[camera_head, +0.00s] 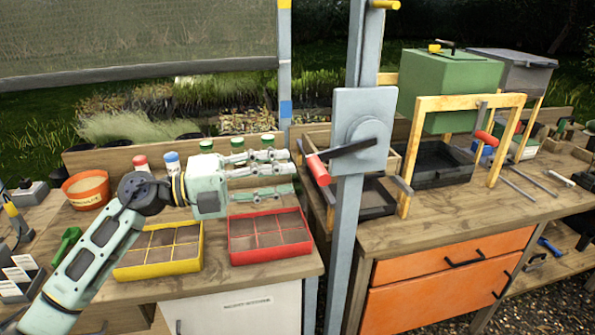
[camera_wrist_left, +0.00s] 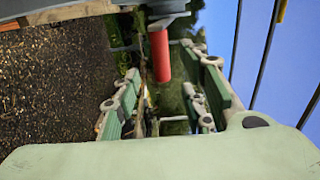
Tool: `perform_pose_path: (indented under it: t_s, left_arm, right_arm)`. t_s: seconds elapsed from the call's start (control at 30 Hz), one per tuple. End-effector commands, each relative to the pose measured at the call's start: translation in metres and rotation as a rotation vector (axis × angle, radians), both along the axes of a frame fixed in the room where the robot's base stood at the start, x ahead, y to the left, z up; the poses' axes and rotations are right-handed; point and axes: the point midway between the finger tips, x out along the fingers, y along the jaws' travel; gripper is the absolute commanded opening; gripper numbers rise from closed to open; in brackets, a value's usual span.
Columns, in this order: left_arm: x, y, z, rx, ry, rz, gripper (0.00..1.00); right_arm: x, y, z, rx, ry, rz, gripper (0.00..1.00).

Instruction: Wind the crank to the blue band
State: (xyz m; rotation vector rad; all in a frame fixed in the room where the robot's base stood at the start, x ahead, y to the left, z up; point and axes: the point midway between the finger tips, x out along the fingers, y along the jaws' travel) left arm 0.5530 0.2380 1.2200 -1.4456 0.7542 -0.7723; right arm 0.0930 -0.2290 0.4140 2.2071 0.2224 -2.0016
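The crank has a red grip (camera_head: 318,169) on a dark arm (camera_head: 352,148), mounted on a grey plate (camera_head: 377,104) on a post. The arm points left and slightly down. The blue band (camera_head: 285,109) is on a pale post left of the crank. The lower bar (camera_head: 140,73) of a mesh screen (camera_head: 140,35) hangs above the level of that band. My left gripper (camera_head: 290,172) is open and empty, its fingers pointing right, just left of the red grip. In the left wrist view the red grip (camera_wrist_left: 160,55) shows ahead between the parted fingers. My right gripper is not in view.
Under my left gripper, a red seed tray (camera_head: 268,255) and a yellow one (camera_head: 160,272) lie on the wooden bench. Jars with green lids (camera_head: 206,145) stand behind. A wooden frame (camera_head: 410,160) and a black tub (camera_head: 440,165) stand right of the crank post.

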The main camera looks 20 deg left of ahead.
Motion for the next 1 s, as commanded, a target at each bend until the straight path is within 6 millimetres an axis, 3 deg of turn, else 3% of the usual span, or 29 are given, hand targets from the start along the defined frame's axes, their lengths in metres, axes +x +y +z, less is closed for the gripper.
perform_pose_path:
  t_s: [0.5, 0.87, 1.0]
  left_arm:
    - [0.039, -0.057, 0.003, 0.001, -0.002, 0.001, 0.39]
    - [0.043, -0.064, 0.001, 0.003, -0.001, 0.001, 0.39]
    - [0.043, -0.064, 0.001, 0.003, -0.001, 0.001, 0.28]
  right_arm:
    - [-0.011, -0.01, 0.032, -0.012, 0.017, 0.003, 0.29]
    - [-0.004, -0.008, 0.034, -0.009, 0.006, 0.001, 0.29]
    - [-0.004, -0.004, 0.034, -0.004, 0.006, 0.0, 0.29]
